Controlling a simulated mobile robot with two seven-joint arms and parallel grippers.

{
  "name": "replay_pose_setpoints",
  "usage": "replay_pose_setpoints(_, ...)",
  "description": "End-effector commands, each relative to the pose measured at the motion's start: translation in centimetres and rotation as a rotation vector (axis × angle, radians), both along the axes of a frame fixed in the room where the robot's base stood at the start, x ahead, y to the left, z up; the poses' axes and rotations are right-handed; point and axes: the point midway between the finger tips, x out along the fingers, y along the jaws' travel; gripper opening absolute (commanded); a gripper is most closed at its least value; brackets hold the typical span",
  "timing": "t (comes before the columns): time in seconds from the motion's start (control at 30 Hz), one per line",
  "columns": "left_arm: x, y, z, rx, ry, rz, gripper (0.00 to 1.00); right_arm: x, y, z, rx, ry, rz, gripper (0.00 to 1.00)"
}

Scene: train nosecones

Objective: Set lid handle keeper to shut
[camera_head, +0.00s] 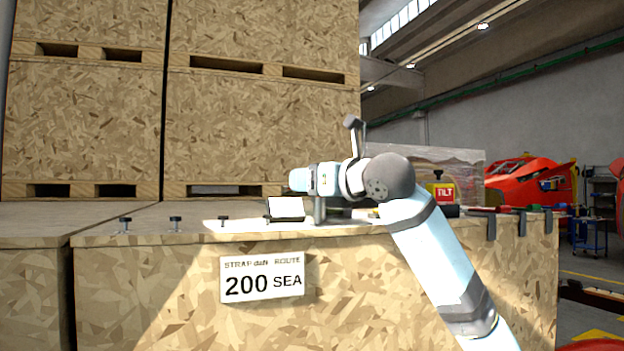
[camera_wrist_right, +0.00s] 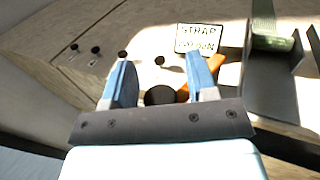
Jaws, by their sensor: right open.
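My right gripper (camera_wrist_right: 158,68) is open in the right wrist view, its two blue fingers apart. A round black knob (camera_wrist_right: 160,95) and an orange piece (camera_wrist_right: 218,66) show between and beside the fingers; I cannot tell whether either touches them. I cannot tell which part is the lid handle keeper. In the head view my right arm reaches in from the right, over the top of the wooden crate (camera_head: 400,300); its wrist hides part of the crate top, and the fingers are not clear. My left gripper is not in view.
A white card (camera_head: 286,208) and small black knobs (camera_head: 125,223) stand on the crate top. A sign (camera_head: 262,278) is on its front. Dark clamps (camera_head: 491,226) line the right edge. Tall stacked crates (camera_head: 265,130) block the back. The crate top's left part is mostly clear.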

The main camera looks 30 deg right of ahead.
Motion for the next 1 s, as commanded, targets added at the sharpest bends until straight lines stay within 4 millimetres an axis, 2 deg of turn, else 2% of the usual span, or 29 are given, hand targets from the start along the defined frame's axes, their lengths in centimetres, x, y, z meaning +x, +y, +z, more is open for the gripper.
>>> replay_pose_setpoints(0.13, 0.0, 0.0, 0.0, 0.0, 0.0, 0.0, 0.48, 0.0, 0.0, 0.0, 0.0, 0.0, 0.0, 0.51)
replay_pose_setpoints(0.3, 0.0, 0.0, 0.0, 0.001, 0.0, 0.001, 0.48, 0.0, 0.0, 0.0, 0.0, 0.0, 0.0, 0.11)
replay_pose_setpoints(0.37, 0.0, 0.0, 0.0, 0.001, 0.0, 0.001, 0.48, 0.0, 0.0, 0.0, 0.0, 0.001, 0.0, 0.0)
replay_pose_setpoints(0.67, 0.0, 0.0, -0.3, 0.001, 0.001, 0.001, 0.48, -0.2, -0.3, -0.1, 0.002, 0.001, 0.029, 0.0)
replay_pose_setpoints(1.0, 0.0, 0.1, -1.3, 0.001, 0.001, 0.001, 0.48, -1.1, -1.6, -0.2, 0.004, 0.002, 0.227, 0.0)
